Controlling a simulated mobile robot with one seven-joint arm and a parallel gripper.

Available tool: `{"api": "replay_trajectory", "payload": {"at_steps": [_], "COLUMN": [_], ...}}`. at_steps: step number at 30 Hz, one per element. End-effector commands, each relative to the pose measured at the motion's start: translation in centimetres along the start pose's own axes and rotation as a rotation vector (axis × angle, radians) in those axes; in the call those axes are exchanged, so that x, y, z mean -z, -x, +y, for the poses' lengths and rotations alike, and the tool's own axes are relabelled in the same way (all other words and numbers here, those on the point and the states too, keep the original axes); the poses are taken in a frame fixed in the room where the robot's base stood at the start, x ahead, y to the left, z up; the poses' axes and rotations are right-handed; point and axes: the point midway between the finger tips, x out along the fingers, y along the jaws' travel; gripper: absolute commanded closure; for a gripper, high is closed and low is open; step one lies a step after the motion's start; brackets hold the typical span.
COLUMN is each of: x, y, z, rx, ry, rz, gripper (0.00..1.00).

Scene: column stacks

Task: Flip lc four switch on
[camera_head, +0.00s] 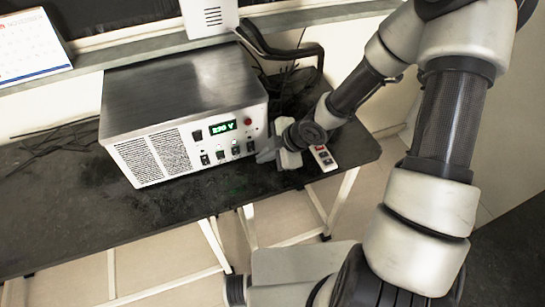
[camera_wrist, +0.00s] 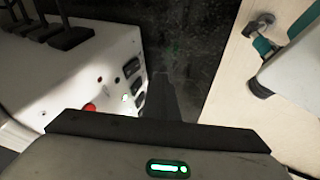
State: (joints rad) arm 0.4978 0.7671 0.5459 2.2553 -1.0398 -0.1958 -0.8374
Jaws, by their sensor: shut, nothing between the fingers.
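A metal box (camera_head: 185,95) stands on the dark table, with a white front panel that also shows in the wrist view (camera_wrist: 60,75). Its green display (camera_head: 223,127) reads about 230 V. Several small black switches (camera_head: 220,154) sit in a row below the display. Their labels are too small to read, so I cannot tell which is lc four or its position. Dark switches (camera_wrist: 132,67) also show in the wrist view. My gripper (camera_head: 263,156) is shut and empty, its tips close to the right end of the row. In the wrist view its dark fingers (camera_wrist: 164,92) are beside the panel; contact is unclear.
A small white box with coloured buttons (camera_head: 323,157) lies on the table (camera_head: 60,215) right of my gripper. A red button (camera_head: 248,121) is on the panel's upper right. Cables and a dark curved frame (camera_head: 290,52) are behind. The table is clear left of the box.

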Motion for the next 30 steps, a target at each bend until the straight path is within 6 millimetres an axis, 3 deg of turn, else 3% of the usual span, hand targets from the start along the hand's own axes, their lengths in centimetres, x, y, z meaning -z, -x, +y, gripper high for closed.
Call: {"api": "replay_trajectory", "payload": {"at_steps": [2,9,29,30], "x": [0.0,-0.1,-0.6,-0.3], "y": [-2.1,-3.3,-4.7,-4.1], "z": [-0.2,2.7,3.2,3.6], "rx": [0.003,0.000,-0.037,-0.038], "ry": [0.003,-0.002,0.016,0.015], "rz": [0.001,0.001,0.005,0.007], "gripper": [1.00,1.00,1.00,1.00]}}
